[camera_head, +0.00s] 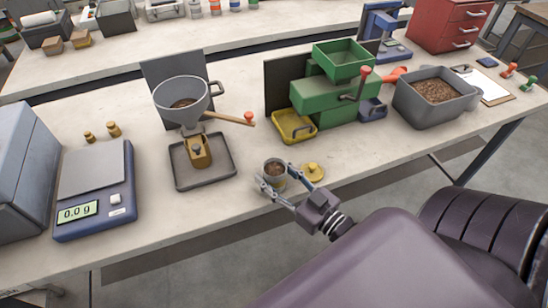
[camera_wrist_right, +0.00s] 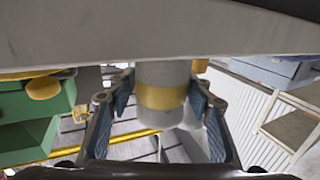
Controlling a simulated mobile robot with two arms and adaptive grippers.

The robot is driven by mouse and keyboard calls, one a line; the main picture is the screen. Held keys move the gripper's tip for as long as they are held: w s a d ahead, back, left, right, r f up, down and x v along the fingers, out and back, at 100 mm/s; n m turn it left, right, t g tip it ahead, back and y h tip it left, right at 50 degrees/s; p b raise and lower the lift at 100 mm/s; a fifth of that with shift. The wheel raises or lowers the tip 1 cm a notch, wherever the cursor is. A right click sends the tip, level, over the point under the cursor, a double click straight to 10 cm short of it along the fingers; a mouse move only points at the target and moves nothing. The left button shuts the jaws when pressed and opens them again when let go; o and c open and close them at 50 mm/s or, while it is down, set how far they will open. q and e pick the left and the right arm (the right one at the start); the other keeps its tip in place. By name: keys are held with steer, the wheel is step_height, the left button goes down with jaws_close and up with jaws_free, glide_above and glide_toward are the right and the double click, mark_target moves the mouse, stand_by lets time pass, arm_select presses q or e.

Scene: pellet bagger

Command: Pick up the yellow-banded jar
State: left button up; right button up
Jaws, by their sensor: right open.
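The yellow-banded jar (camera_head: 275,170) stands upright near the front edge of the workbench, open at the top with brown pellets in it. In the right wrist view it is a grey cylinder with a yellow band (camera_wrist_right: 162,97). My right gripper (camera_head: 287,180) is open, its two fingers on either side of the jar. In the right wrist view, the open fingers (camera_wrist_right: 160,105) flank the jar; a gap shows on the left, and contact on the right is unclear. My left gripper is not in view.
A yellow knobbed lid (camera_head: 314,173) lies right beside the gripper. A funnel stand on a dark tray (camera_head: 206,182) is to the left, with a scale (camera_head: 95,190) beyond it. A green machine (camera_head: 325,95) and yellow tray (camera_head: 294,126) stand behind. Bare bench lies in front of the dark tray.

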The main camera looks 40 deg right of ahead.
mark_target(268, 169)
steer(key=shift+w+a+r+p, duration=0.1)
steer(key=shift+w+r+p, duration=0.25)
steer(key=shift+w, duration=0.3)
steer(key=w, duration=0.3)
steer(key=shift+w+a+f+p, duration=0.1)
steer(key=shift+w+a+p, duration=0.05)
steer(key=shift+a+p, duration=0.2)
steer(key=shift+w, duration=0.2)
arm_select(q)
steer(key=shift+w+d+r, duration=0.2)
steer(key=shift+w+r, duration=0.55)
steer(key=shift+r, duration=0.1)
arm_select(e)
jaws_close()
